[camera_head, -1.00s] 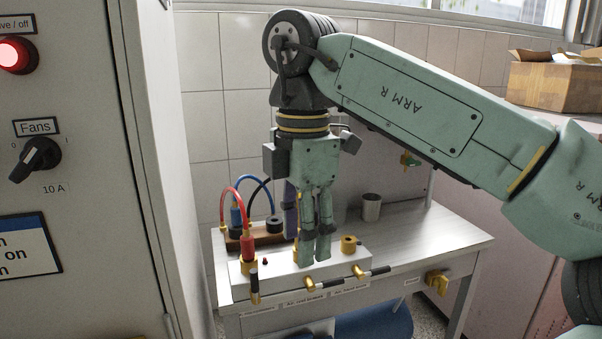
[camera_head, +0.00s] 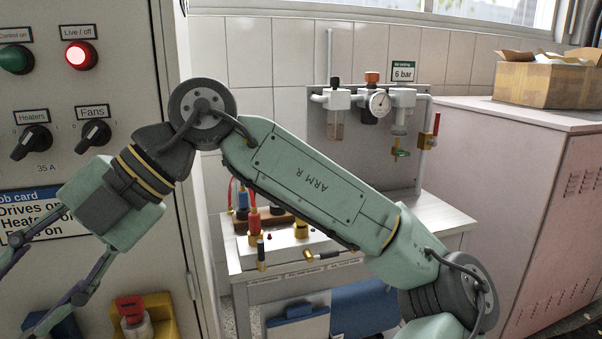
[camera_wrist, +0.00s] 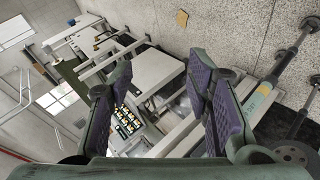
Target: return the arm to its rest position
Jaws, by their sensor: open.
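My arm, pale green and marked ARM R, crosses the middle of the head view. My gripper (camera_head: 42,285) is at the lower left of that view, in front of the grey control cabinet (camera_head: 190,120), pointing down and left. Its fingers are spread and part of them is cut off by the picture's left edge. In the wrist view the two purple-padded fingers of the gripper (camera_wrist: 160,95) stand wide apart with nothing held between them. That view looks out over the room, with the floor and distant furniture beyond the fingers.
The metal bench (camera_head: 440,220) carries a white block (camera_head: 282,245) with red and blue hoses. An air regulator with a gauge (camera_head: 380,103) is on the panel behind. An emergency stop button (camera_head: 130,308) is on the cabinet's lower part. A cardboard box (camera_head: 545,84) sits on the right cabinet (camera_head: 560,170).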

